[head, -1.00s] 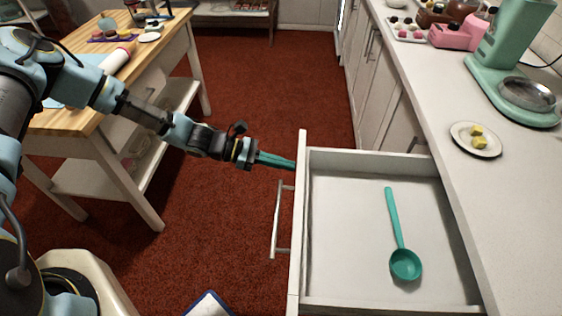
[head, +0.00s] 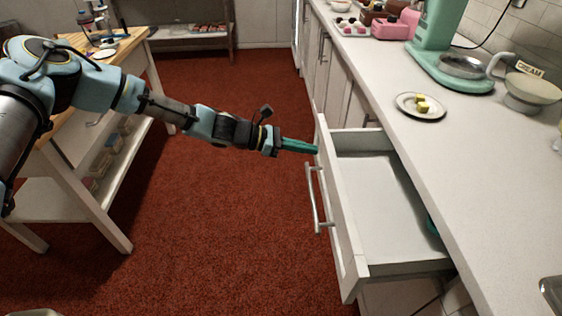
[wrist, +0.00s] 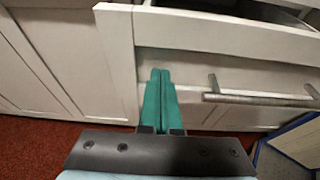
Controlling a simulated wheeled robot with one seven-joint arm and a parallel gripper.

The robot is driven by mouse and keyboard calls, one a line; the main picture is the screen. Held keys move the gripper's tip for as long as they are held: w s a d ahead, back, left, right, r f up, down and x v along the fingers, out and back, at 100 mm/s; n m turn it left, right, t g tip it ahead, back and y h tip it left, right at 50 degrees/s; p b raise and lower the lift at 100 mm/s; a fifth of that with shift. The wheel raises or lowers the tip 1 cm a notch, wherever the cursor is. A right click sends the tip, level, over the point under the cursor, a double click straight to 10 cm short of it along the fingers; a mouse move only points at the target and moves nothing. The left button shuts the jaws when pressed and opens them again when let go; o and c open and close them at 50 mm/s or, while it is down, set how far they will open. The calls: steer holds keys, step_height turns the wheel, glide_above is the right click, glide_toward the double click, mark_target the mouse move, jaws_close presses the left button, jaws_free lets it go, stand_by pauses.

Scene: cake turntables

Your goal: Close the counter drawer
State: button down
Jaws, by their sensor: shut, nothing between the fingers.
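The white counter drawer (head: 338,205) stands partly open on the right in the head view, its front toward the left. Its bar handle (head: 319,200) is on that front; the handle also shows in the wrist view (wrist: 262,99). My gripper (head: 316,149) is shut and empty, with its teal fingertips at the far end of the drawer front, above the handle. In the wrist view the shut fingers (wrist: 160,75) point at the drawer front, left of the handle. They look very close to it; I cannot tell if they touch. A bit of the teal spoon (head: 432,227) shows inside; the counter hides the rest.
A wooden-topped table (head: 130,42) stands at the left. The red floor between is clear.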

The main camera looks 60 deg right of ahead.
mark_target(376, 157)
steer(key=s+d+b, duration=0.2)
steer(key=s+d, duration=0.1)
steer(key=s, duration=0.2)
steer(key=s+d+b, duration=0.1)
steer(key=s+d, duration=0.3)
steer(key=s, duration=0.1)
steer(key=s+d+b, duration=0.2)
steer(key=s+d, duration=0.2)
steer(key=s, duration=0.1)
steer(key=shift+s+d+b, duration=0.15)
steer(key=shift+s+b, duration=0.05)
steer(key=shift+b, duration=0.15)
steer(key=shift+s+d, duration=0.3)
steer(key=shift+s, duration=0.1)
steer(key=shift+r, duration=0.1)
steer(key=shift+s+r, duration=0.15)
